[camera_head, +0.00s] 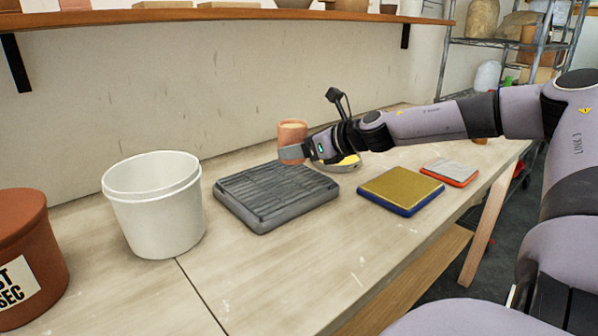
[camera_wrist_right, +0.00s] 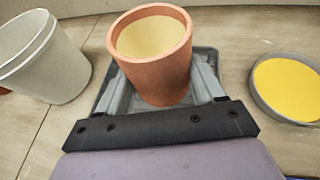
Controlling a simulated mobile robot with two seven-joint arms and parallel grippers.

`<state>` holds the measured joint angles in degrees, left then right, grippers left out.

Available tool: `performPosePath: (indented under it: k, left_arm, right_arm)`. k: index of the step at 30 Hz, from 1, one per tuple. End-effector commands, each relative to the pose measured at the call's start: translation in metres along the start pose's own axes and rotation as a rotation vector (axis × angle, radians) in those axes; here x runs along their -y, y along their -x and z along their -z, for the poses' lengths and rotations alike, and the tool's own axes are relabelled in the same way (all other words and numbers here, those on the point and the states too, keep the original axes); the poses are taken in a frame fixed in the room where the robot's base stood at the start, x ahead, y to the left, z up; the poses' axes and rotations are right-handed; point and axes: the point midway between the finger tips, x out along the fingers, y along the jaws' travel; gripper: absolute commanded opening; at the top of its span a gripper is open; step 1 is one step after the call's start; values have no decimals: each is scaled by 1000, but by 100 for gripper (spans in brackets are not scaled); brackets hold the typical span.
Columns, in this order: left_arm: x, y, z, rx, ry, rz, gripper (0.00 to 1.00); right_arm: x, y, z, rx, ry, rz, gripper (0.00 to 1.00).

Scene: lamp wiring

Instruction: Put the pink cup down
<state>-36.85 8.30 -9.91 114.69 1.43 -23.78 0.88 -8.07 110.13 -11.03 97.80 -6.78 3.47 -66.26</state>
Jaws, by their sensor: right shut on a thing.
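The pink cup (camera_head: 292,131) is a terracotta-pink tumbler with a pale yellow inside. In the head view it is upright near the back of the table, behind the dark grey ribbed tray. My right gripper (camera_head: 291,152) is shut on it. In the right wrist view the cup (camera_wrist_right: 152,65) stands between the two grey fingers (camera_wrist_right: 165,90), its open top showing. Behind it in that view is the grey tray (camera_wrist_right: 112,92). I cannot tell whether the cup's base touches anything. My left gripper is not in view.
A white bucket (camera_head: 155,205) and a brown pot (camera_head: 27,255) stand to the left. The ribbed tray (camera_head: 258,220) is mid-table. A round yellow-filled dish (camera_wrist_right: 289,84), a gold-topped blue pad (camera_head: 401,190) and a red-edged pad (camera_head: 450,172) lie to the right. The front table is clear.

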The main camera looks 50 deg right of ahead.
Motion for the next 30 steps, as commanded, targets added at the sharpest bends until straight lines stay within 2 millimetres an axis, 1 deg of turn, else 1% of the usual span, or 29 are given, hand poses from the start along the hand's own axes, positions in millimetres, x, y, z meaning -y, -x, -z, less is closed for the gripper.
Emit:
performPosePath:
  k: [1,5,8,12,14,22,26,27,28,29,30]
  left_arm:
    - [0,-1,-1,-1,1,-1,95]
    - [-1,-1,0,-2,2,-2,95]
    - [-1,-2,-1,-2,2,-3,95]
    - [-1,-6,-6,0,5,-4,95]
    - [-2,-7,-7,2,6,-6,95]
    - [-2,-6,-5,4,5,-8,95]
    - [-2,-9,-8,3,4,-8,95]
    - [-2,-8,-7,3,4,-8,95]
    - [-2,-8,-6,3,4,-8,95]
    - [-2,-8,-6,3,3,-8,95]
    - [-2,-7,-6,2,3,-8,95]
  right_arm:
    - [0,-3,6,2,0,0,13]
    - [0,-6,12,1,1,-1,13]
    - [0,-9,21,1,0,-1,13]
    - [0,-18,44,0,-2,-1,13]
    - [0,-21,50,1,-2,0,13]
    - [0,-21,50,2,2,0,13]
    - [0,-23,54,2,1,0,12]
    - [0,-22,53,1,1,0,77]
    - [0,-22,53,1,1,0,86]
    - [0,-22,53,1,1,0,93]
    - [0,-22,53,1,1,0,93]
